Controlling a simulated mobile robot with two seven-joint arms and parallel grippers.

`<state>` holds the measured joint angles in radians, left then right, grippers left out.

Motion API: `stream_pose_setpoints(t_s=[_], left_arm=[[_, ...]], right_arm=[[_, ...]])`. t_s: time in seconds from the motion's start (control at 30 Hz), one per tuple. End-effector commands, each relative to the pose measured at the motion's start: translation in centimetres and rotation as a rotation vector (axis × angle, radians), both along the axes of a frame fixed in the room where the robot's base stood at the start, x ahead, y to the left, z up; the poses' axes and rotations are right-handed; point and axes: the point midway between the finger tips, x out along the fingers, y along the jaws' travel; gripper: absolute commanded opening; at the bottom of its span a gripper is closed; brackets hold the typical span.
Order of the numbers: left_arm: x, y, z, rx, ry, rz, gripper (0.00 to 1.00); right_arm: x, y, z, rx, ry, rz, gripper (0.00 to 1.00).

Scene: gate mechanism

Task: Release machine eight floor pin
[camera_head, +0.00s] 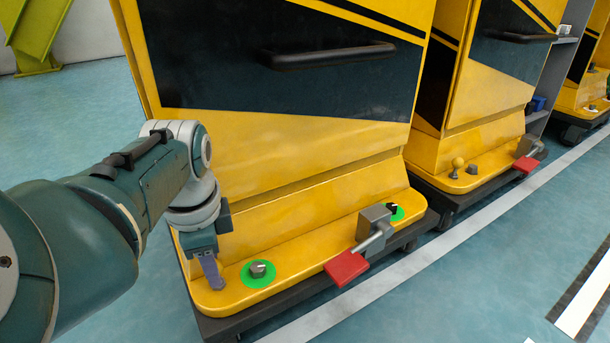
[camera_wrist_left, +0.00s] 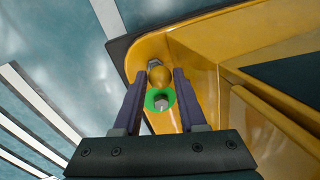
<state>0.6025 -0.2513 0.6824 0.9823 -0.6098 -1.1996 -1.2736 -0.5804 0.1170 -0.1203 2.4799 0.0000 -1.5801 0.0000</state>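A yellow machine (camera_head: 285,150) with a black panel stands in front of me; no number shows on it. In the left wrist view a yellow ball knob (camera_wrist_left: 160,76), possibly the floor pin's handle, sits on the machine's base ledge. My left gripper (camera_head: 212,284) points down at the ledge's left end. In the left wrist view its purple fingers (camera_wrist_left: 158,74) are open, one on each side of the ball, with small gaps visible. The head view hides this ball behind the gripper. My right gripper is not in view.
A grey knob on a green disc (camera_head: 258,271) is close to the gripper's right. Farther right are a grey lever block (camera_head: 375,228) and red pedal (camera_head: 346,268). A black handle bar (camera_head: 330,54) crosses the machine. A second machine (camera_head: 490,95) stands beyond.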

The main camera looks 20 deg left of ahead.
Motion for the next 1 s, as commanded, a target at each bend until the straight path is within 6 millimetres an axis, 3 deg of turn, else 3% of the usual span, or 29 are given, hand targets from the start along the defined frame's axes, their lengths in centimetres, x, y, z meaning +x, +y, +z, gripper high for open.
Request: stream_pose_setpoints(t_s=[0.03, 0.33, 1.0], left_arm=[[-0.01, 0.0, 0.0, 0.0, 0.0, 0.0, 0.34], [-0.01, -0.02, -0.01, 0.0, 0.0, 0.0, 0.0], [0.0, -0.04, -0.03, -0.001, -0.001, 0.0, 0.0]], right_arm=[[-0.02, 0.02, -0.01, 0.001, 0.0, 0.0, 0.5], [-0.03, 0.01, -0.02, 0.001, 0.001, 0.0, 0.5], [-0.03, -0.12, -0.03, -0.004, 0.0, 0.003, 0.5]])
